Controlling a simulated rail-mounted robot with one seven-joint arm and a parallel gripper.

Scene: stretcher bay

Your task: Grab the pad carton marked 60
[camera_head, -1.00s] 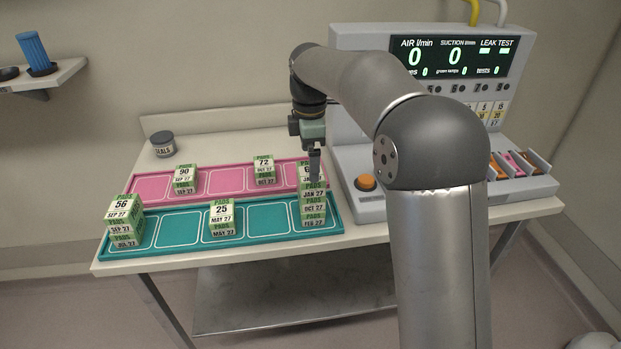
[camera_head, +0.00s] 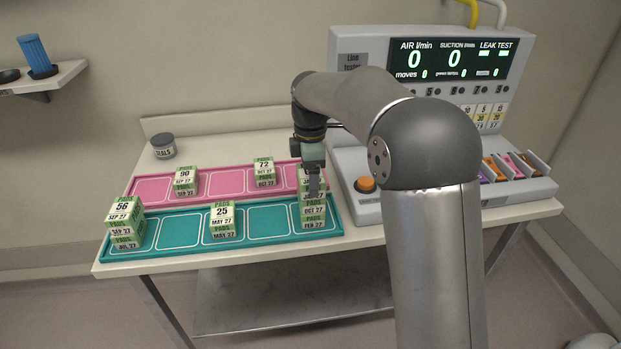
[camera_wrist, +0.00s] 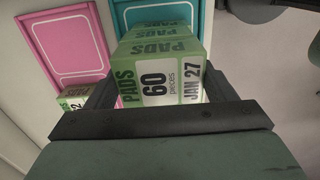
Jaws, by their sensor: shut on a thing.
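The pad carton marked 60 (camera_wrist: 158,84), green and white with JAN 27 on its side, sits between the two fingers of my gripper in the wrist view. My gripper (camera_head: 314,188) points down at the right end of the teal tray (camera_head: 178,230) and is shut on this carton. The carton is at the top of a stack, above cartons marked OCT 27 (camera_head: 313,211) and FEB 27. My fingers partly hide it in the head view. I cannot tell whether it still rests on the stack.
Other pad cartons stand on the teal tray, marked 56 (camera_head: 122,212) and 25 (camera_head: 222,217). The pink tray (camera_head: 227,183) behind holds cartons marked 90 (camera_head: 186,181) and 72 (camera_head: 264,171). The tester console (camera_head: 362,210) with an orange button stands close to the right.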

